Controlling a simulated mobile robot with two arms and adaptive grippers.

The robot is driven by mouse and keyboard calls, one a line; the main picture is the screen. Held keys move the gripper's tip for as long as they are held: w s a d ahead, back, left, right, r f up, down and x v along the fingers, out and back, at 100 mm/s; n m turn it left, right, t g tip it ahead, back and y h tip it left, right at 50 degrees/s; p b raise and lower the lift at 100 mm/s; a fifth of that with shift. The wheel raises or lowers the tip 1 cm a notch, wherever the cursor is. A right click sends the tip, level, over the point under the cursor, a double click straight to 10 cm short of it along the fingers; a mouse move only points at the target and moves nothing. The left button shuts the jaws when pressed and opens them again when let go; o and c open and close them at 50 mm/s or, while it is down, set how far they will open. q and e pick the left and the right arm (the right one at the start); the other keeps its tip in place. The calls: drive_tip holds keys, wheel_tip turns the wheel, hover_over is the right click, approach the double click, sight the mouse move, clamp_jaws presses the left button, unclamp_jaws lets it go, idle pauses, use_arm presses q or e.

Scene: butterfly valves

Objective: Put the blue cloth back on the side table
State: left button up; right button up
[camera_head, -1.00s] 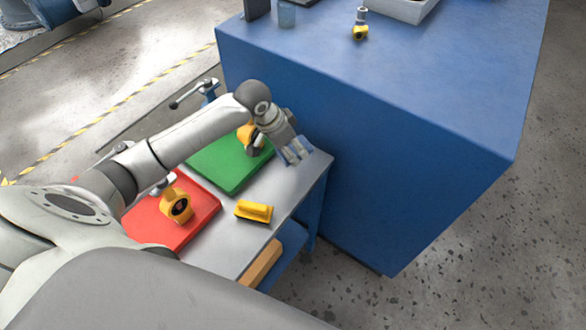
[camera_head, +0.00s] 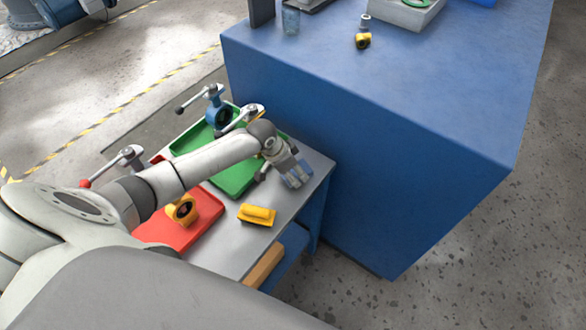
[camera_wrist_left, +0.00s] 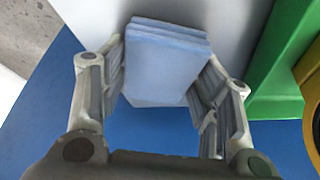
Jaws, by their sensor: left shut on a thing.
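The blue cloth (camera_wrist_left: 165,60) is a folded light-blue pad between the two fingers of my left gripper (camera_wrist_left: 160,85) in the wrist view. My left gripper (camera_head: 292,174) is shut on it. In the head view the cloth (camera_head: 297,179) shows as a small bluish patch at the fingertips, over the right end of the side table (camera_head: 318,168), which has a grey top. I cannot tell whether the cloth touches the tabletop. My right gripper is not in view.
A green tray (camera_head: 232,182) with a blue valve (camera_head: 217,113) and a red tray (camera_head: 205,222) with a yellow valve (camera_head: 183,210) are on the side table. A yellow brush-like block (camera_head: 257,215) lies near its front edge. A large blue bench (camera_head: 400,150) stands close behind.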

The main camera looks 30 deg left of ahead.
use_arm(q)
drive_tip(key=o, duration=0.9)
drive_tip(key=b+v, duration=0.1)
drive_tip(key=v, duration=1.1)
